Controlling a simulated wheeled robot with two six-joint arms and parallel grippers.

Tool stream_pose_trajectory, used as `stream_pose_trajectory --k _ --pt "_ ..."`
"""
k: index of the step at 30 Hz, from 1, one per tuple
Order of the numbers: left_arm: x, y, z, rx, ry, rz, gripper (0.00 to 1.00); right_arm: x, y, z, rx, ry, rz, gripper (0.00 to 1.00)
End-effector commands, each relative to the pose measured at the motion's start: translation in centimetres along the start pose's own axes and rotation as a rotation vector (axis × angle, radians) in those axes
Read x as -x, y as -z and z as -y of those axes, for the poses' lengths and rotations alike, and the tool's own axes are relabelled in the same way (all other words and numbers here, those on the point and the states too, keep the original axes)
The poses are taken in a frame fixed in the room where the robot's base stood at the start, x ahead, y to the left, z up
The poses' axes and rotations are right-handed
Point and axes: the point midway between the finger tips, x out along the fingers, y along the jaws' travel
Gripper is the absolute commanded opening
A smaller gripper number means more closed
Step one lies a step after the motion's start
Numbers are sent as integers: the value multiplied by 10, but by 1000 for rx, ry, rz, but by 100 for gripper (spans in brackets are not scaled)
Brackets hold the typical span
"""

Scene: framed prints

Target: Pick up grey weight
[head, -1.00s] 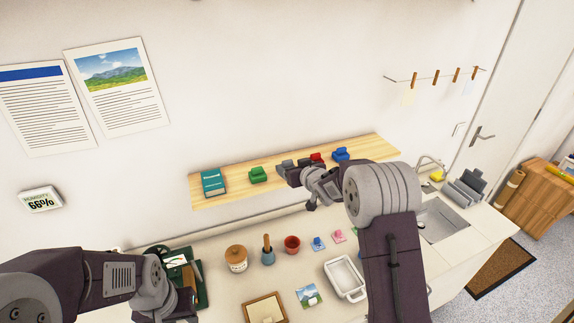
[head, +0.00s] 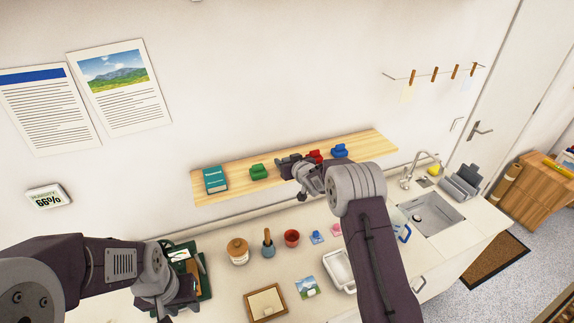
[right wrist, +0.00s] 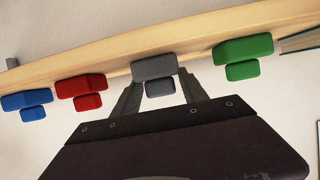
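The grey weight (right wrist: 154,68) sits on the wooden shelf (head: 236,177), between the green weight (head: 258,171) and the red weight (head: 313,155). In the right wrist view my right gripper (right wrist: 157,98) is open, with one finger on each side of the grey weight's lower block. Gaps show between the fingers and the weight. In the head view my right gripper (head: 290,163) is at the shelf and largely covers the grey weight. My left gripper (head: 180,297) is low on the left, over the counter; its fingers are not clear.
A blue weight (head: 340,150) and a teal book (head: 215,180) also stand on the shelf. Below, the counter holds a jar (head: 238,251), a red pot (head: 292,238), a white tray (head: 339,268) and a framed board (head: 266,301). A sink (head: 432,214) is at right.

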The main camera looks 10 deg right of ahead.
Motion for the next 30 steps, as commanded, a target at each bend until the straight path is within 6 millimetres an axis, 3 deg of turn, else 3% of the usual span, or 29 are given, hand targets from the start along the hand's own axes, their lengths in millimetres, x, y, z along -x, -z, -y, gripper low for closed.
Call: stream_pose_trajectory --k 1,3,14,20,30 --pt "0 0 0 0 0 0 36 0 1 0 0 0 -3 12" --pt "0 0 0 0 0 0 36 0 2 0 0 0 -4 0" --pt "-4 0 0 0 0 0 36 2 9 0 0 1 -9 0" --pt "-15 -2 0 0 0 0 36 15 39 0 2 0 -13 0" --pt "-27 -3 0 0 0 0 36 101 56 -28 1 -3 -9 0"
